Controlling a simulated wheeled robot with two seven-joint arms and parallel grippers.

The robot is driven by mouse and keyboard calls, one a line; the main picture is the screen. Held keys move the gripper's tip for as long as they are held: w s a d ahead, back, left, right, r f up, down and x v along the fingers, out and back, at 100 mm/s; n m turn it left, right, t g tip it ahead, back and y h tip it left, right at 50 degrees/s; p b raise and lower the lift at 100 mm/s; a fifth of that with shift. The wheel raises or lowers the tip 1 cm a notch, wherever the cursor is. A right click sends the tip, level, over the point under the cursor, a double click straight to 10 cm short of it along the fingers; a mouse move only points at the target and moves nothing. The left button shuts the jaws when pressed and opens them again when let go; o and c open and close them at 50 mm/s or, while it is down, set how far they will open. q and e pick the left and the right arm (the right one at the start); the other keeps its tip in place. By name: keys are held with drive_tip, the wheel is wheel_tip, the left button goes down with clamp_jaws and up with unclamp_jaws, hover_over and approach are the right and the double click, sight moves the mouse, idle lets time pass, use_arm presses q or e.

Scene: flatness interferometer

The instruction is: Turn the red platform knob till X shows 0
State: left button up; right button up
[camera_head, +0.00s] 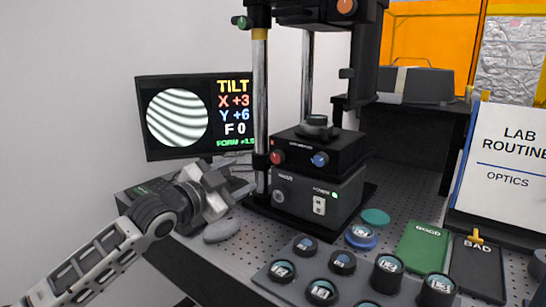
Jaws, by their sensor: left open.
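The red platform knob (277,157) is on the front left of the black platform box (318,148), with a blue knob (320,159) to its right. The monitor (196,117) behind shows TILT with X +3, Y +6 and F 0, beside a round picture of curved fringes. My left gripper (222,189) is open and empty, in front of the monitor. It is to the left of and lower in the picture than the red knob, apart from it. My right gripper is not in view.
A power box (318,196) sits under the platform. Several labelled round parts stand in a dark tray (262,278) at the front. A green GOOD mat (421,248) and a black BAD mat (477,268) lie right. A chrome post (260,110) rises left of the platform.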

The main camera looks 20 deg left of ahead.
sight(275, 158)
use_arm(q)
drive_tip(key=p+x, duration=0.1)
drive_tip(key=x, duration=1.2)
drive_tip(key=shift+f, duration=0.1)
drive_tip(key=c, duration=1)
